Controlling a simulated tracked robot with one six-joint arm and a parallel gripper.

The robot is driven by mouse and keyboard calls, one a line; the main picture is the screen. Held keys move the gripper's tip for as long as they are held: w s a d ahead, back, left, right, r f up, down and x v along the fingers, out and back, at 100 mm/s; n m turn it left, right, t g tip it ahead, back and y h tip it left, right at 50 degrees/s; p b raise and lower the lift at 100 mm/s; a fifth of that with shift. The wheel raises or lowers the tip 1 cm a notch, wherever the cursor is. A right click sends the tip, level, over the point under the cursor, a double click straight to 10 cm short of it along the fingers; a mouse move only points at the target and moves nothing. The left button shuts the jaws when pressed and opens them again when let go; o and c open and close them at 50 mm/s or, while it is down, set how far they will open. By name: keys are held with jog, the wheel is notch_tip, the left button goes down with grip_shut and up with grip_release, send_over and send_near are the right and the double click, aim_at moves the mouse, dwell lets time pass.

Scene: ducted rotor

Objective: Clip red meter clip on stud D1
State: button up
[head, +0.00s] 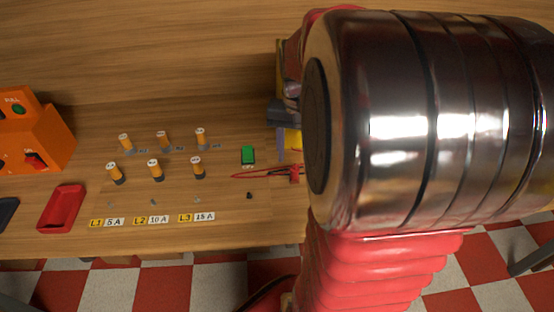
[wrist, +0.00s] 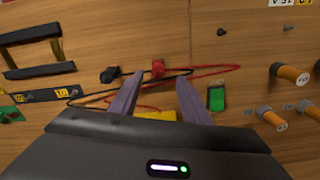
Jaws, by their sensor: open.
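My gripper (wrist: 160,76) is open, with two purple fingers spread above the wooden bench. The red meter clip (wrist: 157,68) lies near the fingertips, between them in the picture; I cannot tell the height gap. In the head view the red clip (head: 294,174) shows beside my arm. A black clip (wrist: 110,75) lies just left of the fingers. The yellow meter body (wrist: 157,115) is partly hidden behind my gripper. A dark strip with a yellow label (wrist: 65,94) lies at the left; its text is unclear. I cannot identify stud D1.
Red and black leads loop around the fingers. A green block (wrist: 216,98) lies right of them, with orange-and-white cylinders (wrist: 290,74) beyond. A black handle-like frame (wrist: 38,55) stands upper left. A red tray (head: 62,208) and orange switch box (head: 35,135) are at far left.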

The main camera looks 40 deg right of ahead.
aim_at(295, 168)
jog(key=shift+f, duration=0.95)
jog(key=shift+d+f, duration=0.1)
jog(key=shift+f, duration=2.5)
grip_shut()
jog(key=shift+r, duration=0.1)
notch_tip(295, 168, up, 10)
jog(key=shift+f, duration=0.1)
